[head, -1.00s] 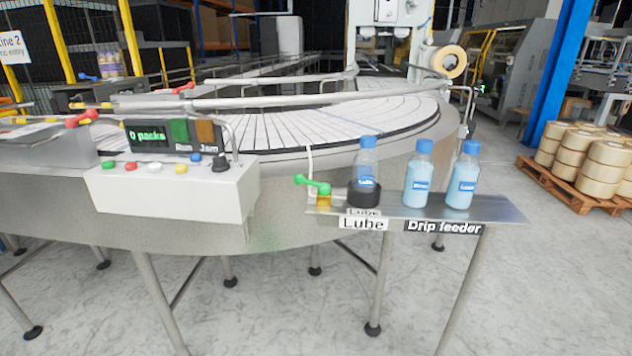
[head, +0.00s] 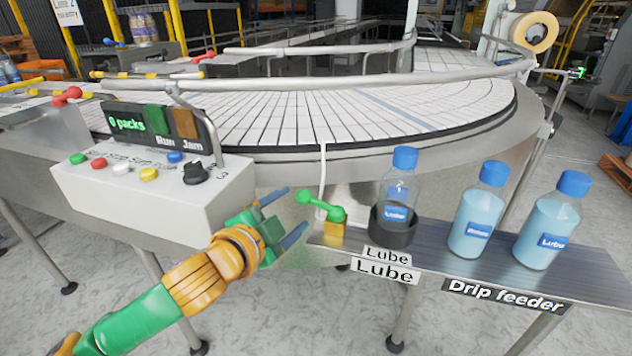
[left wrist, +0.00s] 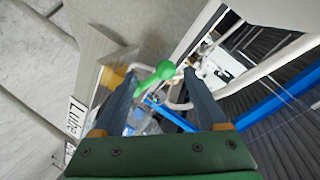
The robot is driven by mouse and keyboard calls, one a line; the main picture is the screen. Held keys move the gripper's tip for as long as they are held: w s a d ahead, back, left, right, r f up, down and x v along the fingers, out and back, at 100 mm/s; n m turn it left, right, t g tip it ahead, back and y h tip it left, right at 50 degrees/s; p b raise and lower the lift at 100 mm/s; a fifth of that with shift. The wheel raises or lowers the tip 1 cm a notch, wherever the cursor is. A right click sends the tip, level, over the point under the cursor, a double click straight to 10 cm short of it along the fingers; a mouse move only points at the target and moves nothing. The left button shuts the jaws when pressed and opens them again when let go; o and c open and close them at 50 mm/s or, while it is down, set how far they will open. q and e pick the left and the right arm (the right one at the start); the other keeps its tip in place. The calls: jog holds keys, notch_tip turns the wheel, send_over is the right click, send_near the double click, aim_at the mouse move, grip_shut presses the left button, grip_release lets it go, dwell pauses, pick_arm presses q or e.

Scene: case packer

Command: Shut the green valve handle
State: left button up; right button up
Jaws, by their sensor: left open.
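The green valve handle (head: 318,204) sits on a yellow valve body (head: 332,232) at the left end of the metal shelf, beside the lube bottle in its black holder. My left gripper (head: 290,213) is open just left of the handle in the head view, its blue-grey fingers pointing toward it. In the left wrist view the green handle (left wrist: 153,76) shows between and beyond the two fingertips (left wrist: 160,80). I cannot tell whether a finger touches it. My right gripper is out of view.
The lube bottle (head: 398,200) and two more blue-capped bottles (head: 476,212) (head: 549,222) stand on the shelf (head: 440,255). A white control box (head: 150,200) with buttons stands to the left. The curved conveyor (head: 370,105) lies behind.

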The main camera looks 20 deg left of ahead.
aim_at(300, 198)
pick_arm(q)
jog(key=shift+d+r, duration=0.15)
jog(key=shift+r, duration=0.3)
jog(key=p+x, duration=0.1)
jog(key=x, duration=0.5)
jog(key=shift+s, duration=0.1)
jog(key=shift+c, duration=0.2)
jog(key=shift+r, duration=0.1)
grip_shut()
jog(key=shift+r, duration=0.15)
dwell(0.5)
